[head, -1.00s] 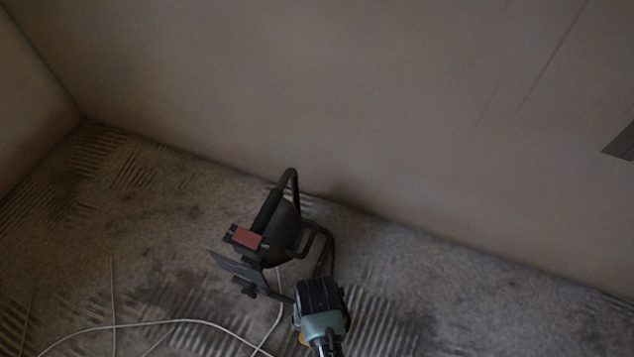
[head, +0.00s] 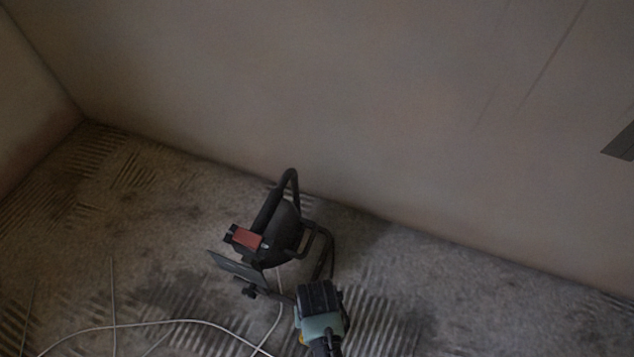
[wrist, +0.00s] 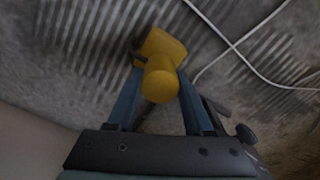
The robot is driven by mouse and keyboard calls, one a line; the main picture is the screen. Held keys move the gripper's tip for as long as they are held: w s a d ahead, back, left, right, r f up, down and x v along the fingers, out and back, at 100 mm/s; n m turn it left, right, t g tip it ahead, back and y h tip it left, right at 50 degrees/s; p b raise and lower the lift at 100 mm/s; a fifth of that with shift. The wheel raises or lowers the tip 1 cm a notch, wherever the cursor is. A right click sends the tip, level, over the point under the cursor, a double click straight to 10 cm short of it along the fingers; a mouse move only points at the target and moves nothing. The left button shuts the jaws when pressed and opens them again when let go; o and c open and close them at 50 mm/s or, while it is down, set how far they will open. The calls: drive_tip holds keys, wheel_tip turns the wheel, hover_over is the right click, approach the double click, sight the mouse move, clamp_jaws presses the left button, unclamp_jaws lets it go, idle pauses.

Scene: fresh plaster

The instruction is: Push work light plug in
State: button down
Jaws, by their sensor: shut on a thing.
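The work light (head: 282,232) stands on the floor near the wall in the head view. It is dark, with a tubular handle and a reddish block on it. My gripper (wrist: 160,82) has blue fingers, shut on the yellow plug (wrist: 161,80) in the wrist view. The plug has a rounded end towards the camera, a wider block beyond it and a dark prong-like part at its left. In the head view my gripper (head: 320,310) is just in front of the light's stand and hides most of the plug. I cannot make out a socket.
A pale cable (head: 185,321) loops over the ridged, stained floor (head: 120,230) at the lower left. It also crosses the wrist view (wrist: 235,48). The plain wall (head: 330,100) rises behind the light. The floor to the right (head: 480,300) is clear.

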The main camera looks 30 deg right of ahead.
drive_tip(key=shift+f, duration=1.7)
drive_tip(key=shift+c, duration=1.4)
unclamp_jaws()
drive_tip(key=shift+r, duration=0.15)
wheel_tip(320, 180, up, 13)
drive_tip(key=p, duration=0.9)
drive_tip(key=shift+f, duration=0.2)
